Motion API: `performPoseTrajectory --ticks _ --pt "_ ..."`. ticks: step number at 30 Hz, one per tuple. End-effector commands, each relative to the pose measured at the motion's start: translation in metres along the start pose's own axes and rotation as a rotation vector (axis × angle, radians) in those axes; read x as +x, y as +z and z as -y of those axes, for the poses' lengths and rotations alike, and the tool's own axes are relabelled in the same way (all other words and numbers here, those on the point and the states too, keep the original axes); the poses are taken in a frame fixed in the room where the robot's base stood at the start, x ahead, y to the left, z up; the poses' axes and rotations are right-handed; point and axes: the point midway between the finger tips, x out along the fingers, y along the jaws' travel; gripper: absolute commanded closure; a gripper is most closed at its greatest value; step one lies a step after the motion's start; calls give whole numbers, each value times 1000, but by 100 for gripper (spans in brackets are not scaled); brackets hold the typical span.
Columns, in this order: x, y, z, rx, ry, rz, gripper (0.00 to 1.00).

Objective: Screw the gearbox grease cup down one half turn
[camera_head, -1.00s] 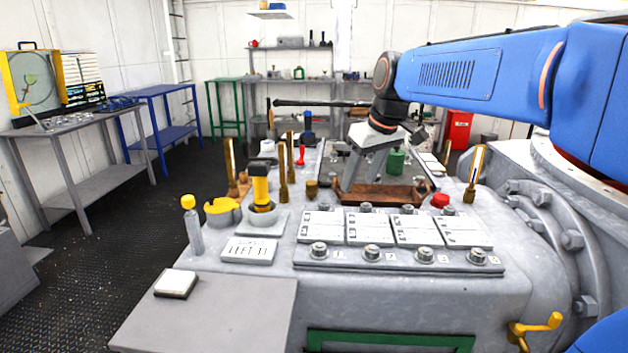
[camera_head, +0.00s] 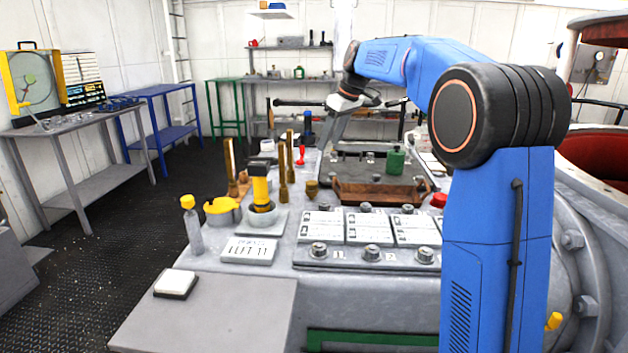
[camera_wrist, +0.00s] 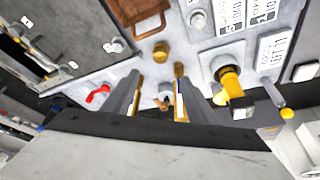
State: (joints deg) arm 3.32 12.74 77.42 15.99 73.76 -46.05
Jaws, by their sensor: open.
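A short round brass cup (camera_head: 312,188), which looks like the grease cup, stands on the grey housing left of the brown tray. It also shows in the wrist view (camera_wrist: 160,52), just beyond my fingertips and apart from them. My gripper (camera_wrist: 158,76) is open, its two grey fingers spread, with nothing held between them. A brass post (camera_wrist: 179,72) shows close by the right finger in the wrist view; I cannot tell whether they touch. In the head view my gripper (camera_head: 331,138) is above the housing, behind the cup.
The brown tray (camera_head: 375,194) and a green can (camera_head: 396,160) lie right. My arm hides the housing's right side.

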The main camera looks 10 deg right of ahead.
Motion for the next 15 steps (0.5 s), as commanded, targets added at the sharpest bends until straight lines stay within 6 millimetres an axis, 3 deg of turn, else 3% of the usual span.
performPoseTrajectory --ticks 15 --pt "83 1 1 1 -2 2 48"
